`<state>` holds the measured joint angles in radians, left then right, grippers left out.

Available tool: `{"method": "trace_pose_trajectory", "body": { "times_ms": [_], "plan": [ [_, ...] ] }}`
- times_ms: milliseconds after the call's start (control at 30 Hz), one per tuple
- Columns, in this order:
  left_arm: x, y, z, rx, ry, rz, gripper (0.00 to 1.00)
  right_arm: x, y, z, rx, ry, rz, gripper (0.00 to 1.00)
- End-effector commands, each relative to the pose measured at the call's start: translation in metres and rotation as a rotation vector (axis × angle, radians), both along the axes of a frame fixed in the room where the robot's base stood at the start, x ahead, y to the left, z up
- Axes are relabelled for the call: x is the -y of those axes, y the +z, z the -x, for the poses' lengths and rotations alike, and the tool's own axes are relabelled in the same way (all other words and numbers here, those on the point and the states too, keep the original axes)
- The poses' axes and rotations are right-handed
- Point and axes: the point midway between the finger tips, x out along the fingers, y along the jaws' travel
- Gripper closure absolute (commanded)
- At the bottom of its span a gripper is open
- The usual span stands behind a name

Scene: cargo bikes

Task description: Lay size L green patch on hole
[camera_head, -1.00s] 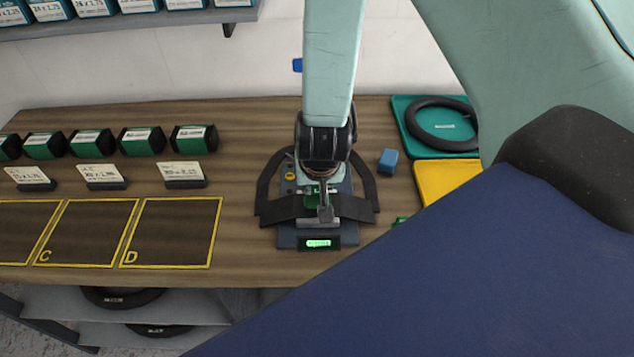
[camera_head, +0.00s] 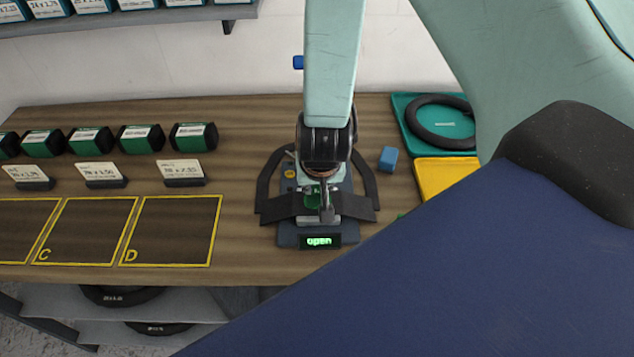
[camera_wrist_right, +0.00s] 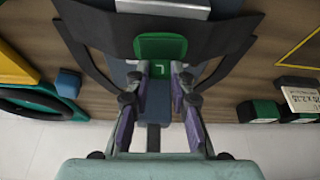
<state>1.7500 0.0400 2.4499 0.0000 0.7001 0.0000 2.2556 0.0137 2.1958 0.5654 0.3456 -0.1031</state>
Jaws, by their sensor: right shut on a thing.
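The green patch marked L (camera_wrist_right: 161,70) is between the fingers of my right gripper (camera_wrist_right: 162,68), which is shut on it. In the head view the green patch (camera_head: 313,197) shows only in part behind the right gripper (camera_head: 322,203). The gripper points down over the black inner tube (camera_head: 359,205), laid across a dark blue repair station (camera_head: 287,235). The station's display (camera_head: 320,241) reads "open". The hole is hidden under the patch and gripper, and I cannot tell whether the patch touches the tube. My left gripper is not in view.
A small blue block (camera_head: 388,159) stands right of the station. A teal tray (camera_head: 404,117) with a coiled tube and a yellow tray (camera_head: 440,178) lie farther right. Several green boxes (camera_head: 193,137) and label cards stand left. Yellow-outlined square D (camera_head: 172,232) is empty.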

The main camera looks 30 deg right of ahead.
Motion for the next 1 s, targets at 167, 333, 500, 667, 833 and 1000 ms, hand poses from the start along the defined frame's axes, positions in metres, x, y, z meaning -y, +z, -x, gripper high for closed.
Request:
{"method": "trace_pose_trajectory", "body": {
  "times_ms": [167,333,500,667,833,1000],
  "plan": [
    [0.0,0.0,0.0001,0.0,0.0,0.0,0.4,0.0,0.0001,0.0,0.0,-0.001,0.0,0.91],
    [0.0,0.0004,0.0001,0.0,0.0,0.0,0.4,0.0002,-0.0007,-0.0004,0.0,-0.001,0.0,0.91],
    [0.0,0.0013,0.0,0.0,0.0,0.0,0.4,0.0006,-0.0029,-0.0014,0.0,-0.001,0.0,0.91],
    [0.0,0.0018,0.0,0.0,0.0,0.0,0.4,0.001,-0.0047,-0.0026,0.001,-0.001,0.0,0.91],
    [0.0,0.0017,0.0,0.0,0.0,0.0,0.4,0.001,-0.0049,-0.0025,0.001,-0.001,0.0,0.91],
    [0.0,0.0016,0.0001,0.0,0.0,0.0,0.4,0.0009,-0.0052,-0.0024,0.0,-0.001,0.0,0.91]
  ]
}}
